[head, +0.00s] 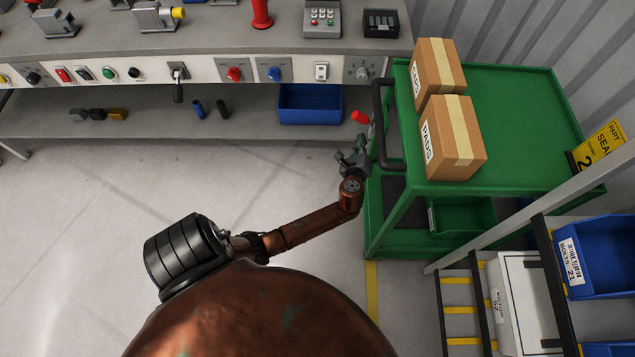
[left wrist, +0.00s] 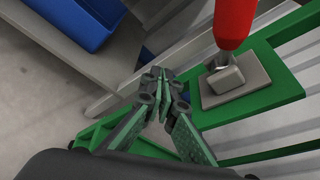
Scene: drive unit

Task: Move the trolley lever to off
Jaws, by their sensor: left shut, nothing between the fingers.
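The trolley lever has a red handle (head: 361,116) and sits at the left end of the green trolley (head: 535,110). In the left wrist view the red handle (left wrist: 233,22) rises from a metal base on a grey plate (left wrist: 236,85), fixed to the green frame (left wrist: 285,98). The handle's top is cut off there. My left gripper (head: 356,152) is just below the lever in the head view. Its fingers (left wrist: 160,82) are shut and empty, left of the plate, with a visible gap to the handle. My right gripper is not in view.
Two cardboard boxes (head: 455,140) stand on the trolley top, beside its dark push handle (head: 377,125). A workbench (head: 200,45) with switches runs along the back, with a blue bin (head: 310,105) on its lower shelf. A rack with bins (head: 600,260) stands at right. The left floor is clear.

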